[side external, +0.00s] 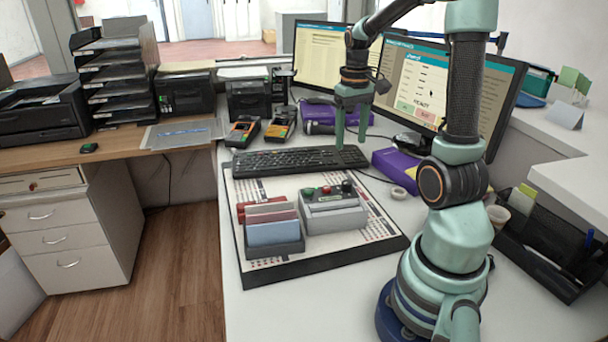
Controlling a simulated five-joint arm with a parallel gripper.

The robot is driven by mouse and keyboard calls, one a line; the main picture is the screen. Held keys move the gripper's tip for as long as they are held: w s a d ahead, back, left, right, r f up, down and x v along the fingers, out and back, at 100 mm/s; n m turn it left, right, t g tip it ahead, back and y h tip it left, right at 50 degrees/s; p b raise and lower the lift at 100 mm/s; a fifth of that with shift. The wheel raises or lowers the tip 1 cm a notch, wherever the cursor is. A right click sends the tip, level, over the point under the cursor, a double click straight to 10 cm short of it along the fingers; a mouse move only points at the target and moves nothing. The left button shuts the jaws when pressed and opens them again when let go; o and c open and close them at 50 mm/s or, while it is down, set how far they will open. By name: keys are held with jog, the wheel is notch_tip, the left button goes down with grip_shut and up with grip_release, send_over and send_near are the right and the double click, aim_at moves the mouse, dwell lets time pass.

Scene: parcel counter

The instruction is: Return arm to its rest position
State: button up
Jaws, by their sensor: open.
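My gripper (352,122) is open and empty. Its two green fingers point down over the far right end of the black keyboard (285,163), in front of the two monitors. I cannot tell whether the fingertips touch the keyboard or hang just above it. My arm rises from its base at the right front of the counter and bends over at the top toward the gripper; its upper part is cut off by the frame's top edge.
A dark-edged mat (290,268) holds a grey card holder (273,236) and a grey box with buttons (333,212). Purple boxes (397,164) lie near the right monitor (432,85). Card terminals (281,124) stand behind the keyboard. A black organizer (545,250) stands right of my base.

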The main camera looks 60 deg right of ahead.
jog(key=a+r+n+t, duration=0.3)
jog(key=a, duration=0.9)
jog(key=w+a+r+n+t, duration=0.1)
jog(key=a+r+n+t, duration=0.1)
jog(key=a, duration=1)
jog(key=shift+w+a+r+n+t, duration=0.15)
jog(key=shift+w+r+n+t, duration=0.2)
jog(key=shift+r+n, duration=0.2)
